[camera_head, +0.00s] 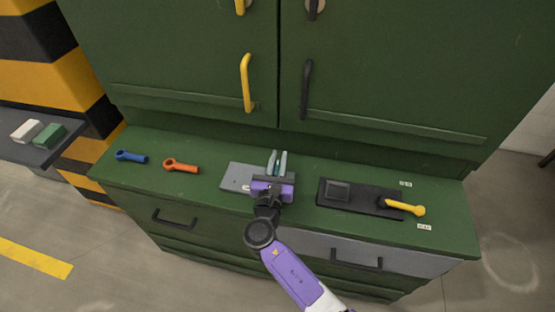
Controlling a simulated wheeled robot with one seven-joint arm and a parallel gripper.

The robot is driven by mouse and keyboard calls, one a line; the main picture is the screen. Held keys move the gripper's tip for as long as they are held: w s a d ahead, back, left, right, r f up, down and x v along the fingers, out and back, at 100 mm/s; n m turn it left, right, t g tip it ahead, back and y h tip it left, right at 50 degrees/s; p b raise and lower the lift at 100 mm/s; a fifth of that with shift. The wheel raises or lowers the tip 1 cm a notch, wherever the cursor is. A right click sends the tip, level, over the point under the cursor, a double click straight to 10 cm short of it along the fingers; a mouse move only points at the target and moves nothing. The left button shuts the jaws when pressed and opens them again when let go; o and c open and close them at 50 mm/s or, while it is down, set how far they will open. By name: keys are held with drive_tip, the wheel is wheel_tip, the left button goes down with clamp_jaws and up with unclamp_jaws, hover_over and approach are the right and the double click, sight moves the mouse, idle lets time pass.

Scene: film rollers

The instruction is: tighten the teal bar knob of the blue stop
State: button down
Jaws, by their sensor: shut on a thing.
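My gripper (277,165) is over the middle of the green cabinet's counter, its two grey fingers pointing away from my arm. It is shut on a small teal piece (277,168) between the fingers, which looks like the teal bar knob. Only a sliver of the knob shows. A grey plate (236,177) lies on the counter under and to the left of my gripper. I cannot make out the blue stop; my gripper and wrist cover the plate's right part. How the knob is turned cannot be told.
A blue wrench-like tool (131,156) and an orange one (181,166) lie to the left. A black plate (338,203) with a raised block and a yellow-handled lever (407,207) is to the right. Cabinet doors with yellow (246,83) and black handles (306,88) rise behind.

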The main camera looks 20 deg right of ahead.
drive_tip(key=c, duration=1.4)
unclamp_jaws()
drive_tip(key=shift+o, duration=0.2)
drive_tip(key=v, duration=0.8)
drive_tip(key=shift+b, duration=0.3)
